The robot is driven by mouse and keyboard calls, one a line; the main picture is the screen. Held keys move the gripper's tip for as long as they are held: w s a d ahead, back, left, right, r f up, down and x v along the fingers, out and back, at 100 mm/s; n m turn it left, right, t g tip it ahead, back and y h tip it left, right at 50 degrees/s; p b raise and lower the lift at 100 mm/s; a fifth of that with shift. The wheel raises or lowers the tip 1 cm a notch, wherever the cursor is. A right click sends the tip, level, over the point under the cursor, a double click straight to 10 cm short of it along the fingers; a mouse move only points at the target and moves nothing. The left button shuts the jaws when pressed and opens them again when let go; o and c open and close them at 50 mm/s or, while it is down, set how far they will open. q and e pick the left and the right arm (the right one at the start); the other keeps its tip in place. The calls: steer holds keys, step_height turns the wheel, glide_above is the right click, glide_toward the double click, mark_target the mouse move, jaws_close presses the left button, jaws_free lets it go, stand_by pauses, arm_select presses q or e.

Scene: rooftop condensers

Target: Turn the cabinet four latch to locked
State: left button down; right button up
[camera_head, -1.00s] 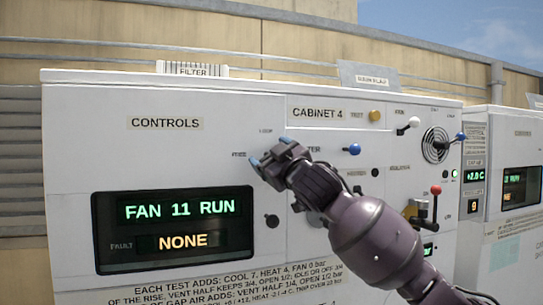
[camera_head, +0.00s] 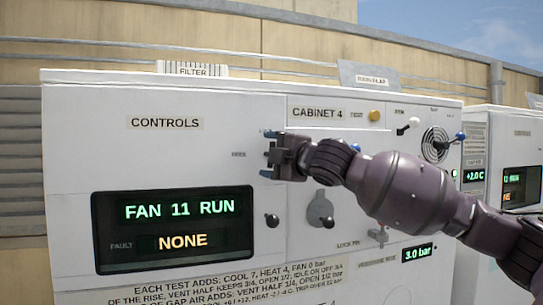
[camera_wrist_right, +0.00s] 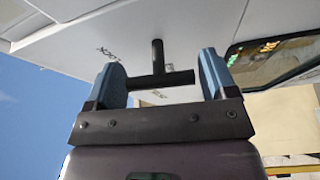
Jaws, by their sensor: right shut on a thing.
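My right gripper (camera_head: 268,155) is at the white front of cabinet four (camera_head: 180,95), just right of the small "FREE" label (camera_head: 238,155). Its blue fingertips stand one above the other. In the right wrist view, the black T-shaped latch handle (camera_wrist_right: 160,80) lies between the blue fingers, its crossbar reaching from one finger toward the other. The gripper is shut on it. A "LOCK" label (camera_wrist_right: 108,52) shows on the panel beside the handle's stem. In the head view the gripper hides the latch. My left gripper is not in view.
A dark display (camera_head: 175,228) reads "FAN 11 RUN" and "NONE" below left. A black knob (camera_head: 272,220) and a grey rotary part (camera_head: 320,212) sit below the gripper. A white-tipped lever (camera_head: 408,125), yellow button (camera_head: 374,115) and round fan grille (camera_head: 436,145) are at right.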

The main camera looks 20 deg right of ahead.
steer(key=shift+n+g, duration=0.3)
steer(key=shift+n, duration=0.3)
steer(key=o, duration=0.8)
steer(key=shift+o, duration=0.2)
steer(key=b+v, duration=0.2)
steer(key=v, duration=0.8)
steer(key=shift+s, duration=0.4)
steer(key=shift+r, duration=0.1)
